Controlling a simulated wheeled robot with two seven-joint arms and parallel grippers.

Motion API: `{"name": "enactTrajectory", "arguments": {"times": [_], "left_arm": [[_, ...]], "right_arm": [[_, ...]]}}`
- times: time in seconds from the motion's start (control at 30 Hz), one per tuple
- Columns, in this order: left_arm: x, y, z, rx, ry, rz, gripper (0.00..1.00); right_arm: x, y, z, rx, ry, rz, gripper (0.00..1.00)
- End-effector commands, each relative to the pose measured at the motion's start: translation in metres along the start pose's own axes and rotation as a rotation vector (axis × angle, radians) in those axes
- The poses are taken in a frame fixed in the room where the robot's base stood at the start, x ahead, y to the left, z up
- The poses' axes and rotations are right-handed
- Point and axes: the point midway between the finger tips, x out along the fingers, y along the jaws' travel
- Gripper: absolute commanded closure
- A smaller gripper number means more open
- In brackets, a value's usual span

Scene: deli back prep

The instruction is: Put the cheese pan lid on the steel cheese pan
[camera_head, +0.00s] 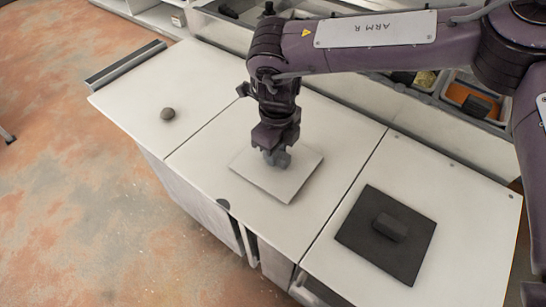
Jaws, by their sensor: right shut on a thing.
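A flat, light grey square plate, which looks like the cheese pan lid (290,187), is at the middle section of the white counter. My right gripper (277,156) points down over its centre and is shut on its small grey handle, mostly hidden by the fingers. The plate is at or just above the counter top; I cannot tell if it touches. I cannot pick out the steel cheese pan for certain; my right arm covers part of the back row of pans. My left gripper is not in view.
A black square plate with a block handle (365,230) lies on the right counter section. A small dark round object (167,113) sits on the left section. Behind the counter is a recessed row of food pans, one with orange contents (463,95). The left section is mostly clear.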

Motion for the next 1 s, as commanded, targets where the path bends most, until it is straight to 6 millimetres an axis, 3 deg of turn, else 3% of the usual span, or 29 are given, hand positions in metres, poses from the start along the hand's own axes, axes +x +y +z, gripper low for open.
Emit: {"name": "enactTrajectory", "arguments": {"times": [1.0], "left_arm": [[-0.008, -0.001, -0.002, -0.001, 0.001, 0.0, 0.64]], "right_arm": [[-0.011, 0.0, 0.0, 0.0, 0.0, 0.0, 1.0]]}}
